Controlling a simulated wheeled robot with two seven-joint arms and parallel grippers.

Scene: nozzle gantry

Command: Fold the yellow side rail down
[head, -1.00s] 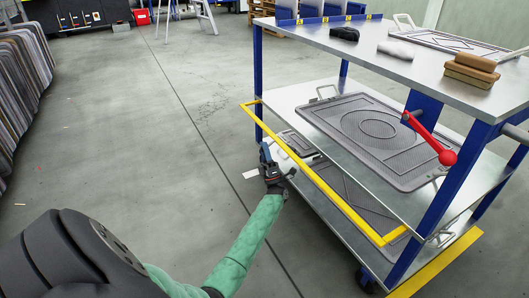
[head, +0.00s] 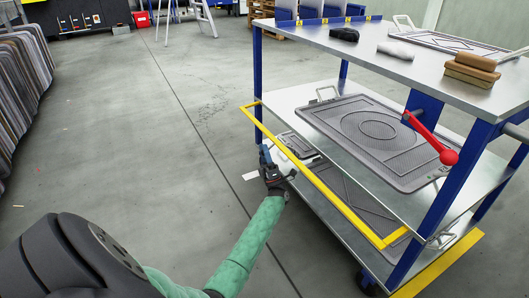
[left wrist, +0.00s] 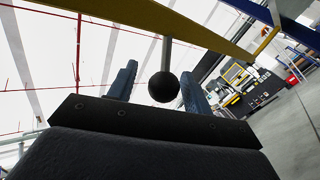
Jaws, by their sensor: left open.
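The yellow side rail (head: 340,204) runs along the near left side of the blue-framed cart, level with the middle shelf and sticking out from it. My left gripper (head: 266,155) is just outside and below the rail, near its far end. In the left wrist view, the rail (left wrist: 215,48) crosses above the gripper. A black ball knob (left wrist: 163,87) on a grey rod hangs from it. The knob appears between the two blue fingers (left wrist: 158,85), which are apart. I cannot tell whether they touch it. My right gripper is not in view.
The cart's top shelf (head: 385,65) holds brown blocks (head: 471,72) and other items. A large grey tray (head: 365,130) lies on the middle shelf. The floor (head: 150,130) left of the cart is clear.

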